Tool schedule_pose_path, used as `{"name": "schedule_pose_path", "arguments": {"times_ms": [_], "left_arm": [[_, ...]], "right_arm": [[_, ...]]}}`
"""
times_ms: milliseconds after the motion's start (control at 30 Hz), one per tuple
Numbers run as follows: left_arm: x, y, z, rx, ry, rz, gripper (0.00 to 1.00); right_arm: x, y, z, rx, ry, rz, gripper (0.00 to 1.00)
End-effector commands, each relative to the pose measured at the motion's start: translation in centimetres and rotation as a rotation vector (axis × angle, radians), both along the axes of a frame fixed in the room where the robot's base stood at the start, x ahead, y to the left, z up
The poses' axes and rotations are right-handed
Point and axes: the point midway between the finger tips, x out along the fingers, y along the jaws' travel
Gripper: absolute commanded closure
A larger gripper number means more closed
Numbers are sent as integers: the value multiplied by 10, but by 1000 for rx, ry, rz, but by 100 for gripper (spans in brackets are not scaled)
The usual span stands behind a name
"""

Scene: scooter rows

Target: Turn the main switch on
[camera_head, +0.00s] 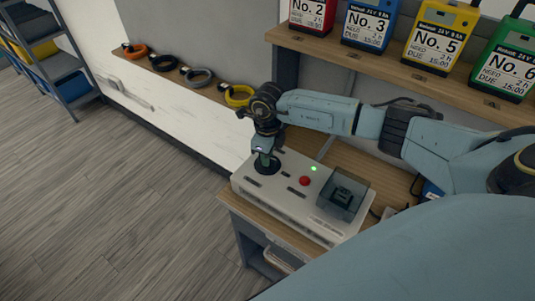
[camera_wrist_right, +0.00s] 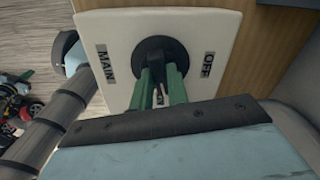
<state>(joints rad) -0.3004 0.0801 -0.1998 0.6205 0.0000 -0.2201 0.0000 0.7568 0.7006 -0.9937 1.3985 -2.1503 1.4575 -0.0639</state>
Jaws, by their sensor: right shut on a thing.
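The main switch is a round black rotary switch (camera_head: 268,168) on the left end of a pale grey control box (camera_head: 290,208). In the right wrist view the switch (camera_wrist_right: 162,54) sits on a white panel between the labels MAIN and OFF. My right gripper (camera_head: 264,158) reaches down onto it, and its green fingers (camera_wrist_right: 163,72) are shut on the switch's middle, hiding the knob. Another label between the fingers is partly hidden. A green lamp (camera_head: 314,168) on the box is lit. My left gripper is not in view.
The box also has a red button (camera_head: 304,181) and a dark clear cover (camera_head: 343,198). It stands on a wooden bench (camera_head: 240,207). Labelled batteries (camera_head: 368,25) line a shelf behind. Coloured rings (camera_head: 201,77) lie on a lower ledge. The floor (camera_head: 105,185) at left is clear.

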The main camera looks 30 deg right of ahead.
Motion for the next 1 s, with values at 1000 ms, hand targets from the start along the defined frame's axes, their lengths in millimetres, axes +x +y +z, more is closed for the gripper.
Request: {"name": "schedule_pose_path", "arguments": {"times_ms": [1000], "left_arm": [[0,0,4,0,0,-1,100]], "right_arm": [[1,-1,1,-1,-2,-242,100]]}}
